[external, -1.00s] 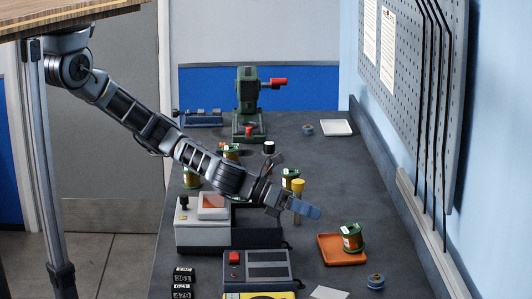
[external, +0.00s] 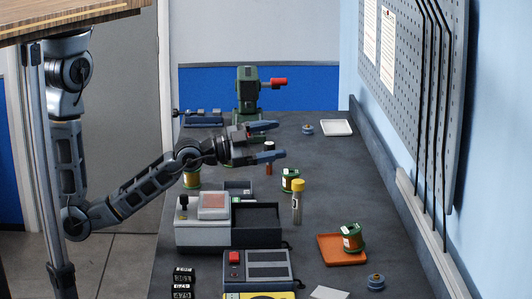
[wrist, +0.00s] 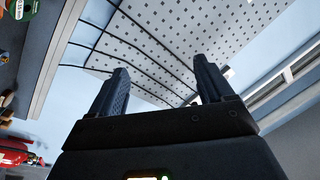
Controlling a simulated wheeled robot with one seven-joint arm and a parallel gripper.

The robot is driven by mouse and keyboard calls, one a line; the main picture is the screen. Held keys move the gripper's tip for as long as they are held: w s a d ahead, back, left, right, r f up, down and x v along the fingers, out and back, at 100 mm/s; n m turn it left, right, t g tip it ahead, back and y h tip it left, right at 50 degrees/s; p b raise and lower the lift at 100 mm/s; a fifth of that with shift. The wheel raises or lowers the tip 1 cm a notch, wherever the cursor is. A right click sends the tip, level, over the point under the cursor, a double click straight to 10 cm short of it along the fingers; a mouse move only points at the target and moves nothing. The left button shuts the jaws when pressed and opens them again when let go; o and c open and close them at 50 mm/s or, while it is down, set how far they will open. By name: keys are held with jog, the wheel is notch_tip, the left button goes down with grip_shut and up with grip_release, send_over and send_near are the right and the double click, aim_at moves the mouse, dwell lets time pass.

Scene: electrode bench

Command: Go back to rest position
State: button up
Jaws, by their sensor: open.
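My gripper (external: 270,140) is open and empty, raised above the far half of the bench and pointing right. Its two blue fingers stand apart with nothing between them. In the wrist view, my gripper (wrist: 158,88) shows both dark fingers spread in front of the pegboard (wrist: 150,45). My arm is folded, with its elbow low at the left of the bench.
The grey bench (external: 335,200) holds a grey-white device (external: 204,222), a yellow-capped tube (external: 297,205), and a green spool on an orange tray (external: 341,258). A green press (external: 247,95) stands behind my gripper. The pegboard wall bounds the right side.

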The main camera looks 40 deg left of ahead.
jog(key=s+a+f+n+t+y, duration=0.1)
jog(key=s+a+f+n+y, duration=0.1)
jog(key=a+f+n, duration=0.3)
jog(key=s+a+f+n+y, duration=0.1)
jog(key=s+a+n+y, duration=0.15)
jog(key=a, duration=0.45)
jog(key=s+a+f+n+t+y, duration=0.1)
jog(key=a+f+n+y, duration=0.25)
jog(key=a, duration=0.35)
jog(key=s+a+f+n+g+y+p, duration=0.2)
jog(key=s+a+n+y, duration=0.2)
jog(key=s+a, duration=1.3)
jog(key=shift+s+a, duration=0.3)
jog(key=shift+s, duration=0.8)
jog(key=shift+o, duration=0.5)
